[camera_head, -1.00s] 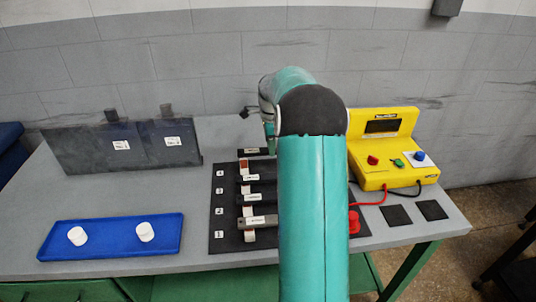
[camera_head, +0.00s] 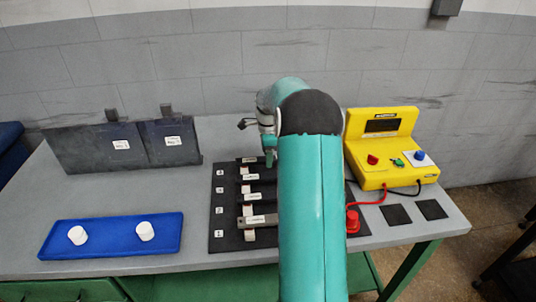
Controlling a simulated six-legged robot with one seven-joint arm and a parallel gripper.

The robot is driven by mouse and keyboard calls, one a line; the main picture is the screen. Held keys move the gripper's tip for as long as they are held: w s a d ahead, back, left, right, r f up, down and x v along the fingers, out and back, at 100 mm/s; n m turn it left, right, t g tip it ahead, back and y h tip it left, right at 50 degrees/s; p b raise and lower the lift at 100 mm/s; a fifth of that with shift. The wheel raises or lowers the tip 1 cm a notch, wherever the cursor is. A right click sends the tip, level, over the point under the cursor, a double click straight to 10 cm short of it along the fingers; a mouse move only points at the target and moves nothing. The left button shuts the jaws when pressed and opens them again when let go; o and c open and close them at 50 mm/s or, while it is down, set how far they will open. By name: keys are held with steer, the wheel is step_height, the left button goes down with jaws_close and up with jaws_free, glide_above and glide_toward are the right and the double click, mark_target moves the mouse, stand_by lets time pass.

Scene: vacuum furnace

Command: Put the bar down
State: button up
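A black board (camera_head: 219,192) with numbered labels lies on the bench. Several dark labelled bars lie across its pale strip. The farthest bar (camera_head: 249,161) is at the row near the back edge of the board, and its right end is hidden by my arm. My gripper (camera_head: 269,159) is at this bar, left of the big teal arm link. The fingers are small and partly hidden, so I cannot tell whether they are shut on the bar. The nearest bar (camera_head: 257,220) lies across the strip by label 2.
A blue tray (camera_head: 110,251) with two white cylinders stands at the left. Dark panels (camera_head: 95,148) stand behind it. A yellow control box (camera_head: 382,150) with leads and a red plug (camera_head: 352,222) is at the right. Two black squares (camera_head: 397,214) lie beside it.

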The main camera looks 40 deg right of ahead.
step_height(320, 180, up, 12)
steer(key=s+a+r+n+t, duration=0.15)
steer(key=a+r+n, duration=0.5)
steer(key=a, duration=0.65)
steer(key=s+a+r+n+t, duration=0.1)
steer(key=s+a+r+n, duration=0.1)
steer(key=s+a+n, duration=0.45)
steer(key=s+a+r+n+t, duration=0.15)
steer(key=s+a+n, duration=0.25)
steer(key=s+a, duration=0.45)
steer(key=s+a+f+n+t, duration=0.1)
steer(key=s+a+f+n, duration=0.3)
steer(key=s+a+n, duration=0.3)
steer(key=shift+s+a+f+n+t, duration=0.35)
steer(key=shift+s+a, duration=0.25)
steer(key=shift+a, duration=0.2)
steer(key=shift+r, duration=0.1)
